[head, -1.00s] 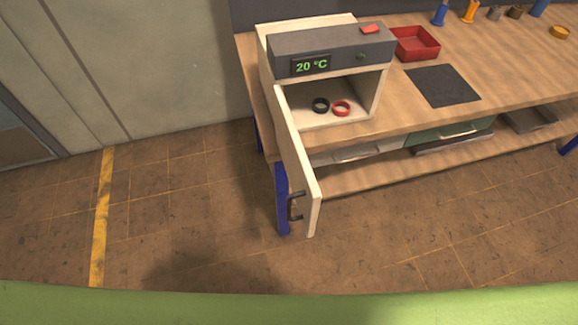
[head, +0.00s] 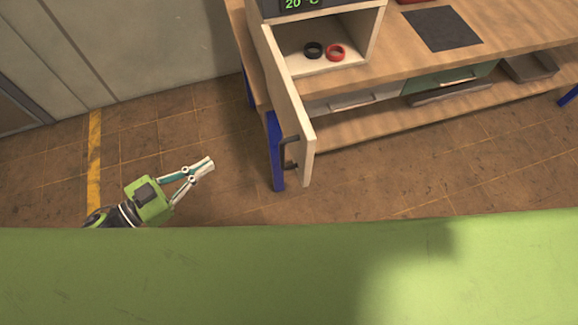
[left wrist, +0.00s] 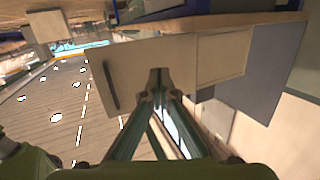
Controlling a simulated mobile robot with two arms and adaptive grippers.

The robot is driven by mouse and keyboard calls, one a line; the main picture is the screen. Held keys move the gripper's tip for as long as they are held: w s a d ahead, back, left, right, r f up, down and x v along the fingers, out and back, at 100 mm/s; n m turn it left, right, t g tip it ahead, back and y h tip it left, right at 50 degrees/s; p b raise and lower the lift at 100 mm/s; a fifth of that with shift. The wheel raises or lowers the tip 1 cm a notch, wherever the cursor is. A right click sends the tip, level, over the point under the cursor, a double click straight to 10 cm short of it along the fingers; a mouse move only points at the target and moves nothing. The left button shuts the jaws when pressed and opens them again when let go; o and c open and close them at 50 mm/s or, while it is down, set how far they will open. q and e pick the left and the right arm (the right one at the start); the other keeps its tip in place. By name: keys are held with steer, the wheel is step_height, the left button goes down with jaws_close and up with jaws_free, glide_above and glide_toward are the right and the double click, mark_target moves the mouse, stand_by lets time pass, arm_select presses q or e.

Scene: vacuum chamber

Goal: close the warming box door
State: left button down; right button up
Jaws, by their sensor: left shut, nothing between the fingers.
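The warming box (head: 372,40) stands on the left end of the workbench, its top cut off in the head view. Its door (head: 288,100) hangs open, swung out towards me, with a dark handle (head: 290,152) on its left face. A black ring (head: 313,50) and a red ring (head: 335,52) lie inside the box. My left gripper (head: 208,164) is shut and empty, to the left of the door and apart from it in the head view. In the left wrist view the door (left wrist: 130,65) and its handle (left wrist: 111,87) show beyond the fingers (left wrist: 158,75). My right gripper is not in view.
The wooden workbench (head: 425,75) runs to the right, with a dark mat (head: 442,28) on top and drawers and a shelf below. A blue bench leg (head: 275,150) stands just behind the door. The floor left of the door is clear.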

arm_select(q)
steer(key=s+d+r+m+g+h, duration=0.4)
steer(key=s+d+r+g, duration=0.2)
steer(key=s+d+r, duration=0.15)
steer(key=p, duration=0.3)
glide_toward(303, 163)
steer(key=x, duration=0.6)
steer(key=shift+s+r, duration=0.1)
steer(key=shift+r, duration=0.15)
steer(key=shift+d+f, duration=0.15)
steer(key=shift+d, duration=0.4)
steer(key=shift+d+t, duration=0.1)
steer(key=shift+t, duration=0.2)
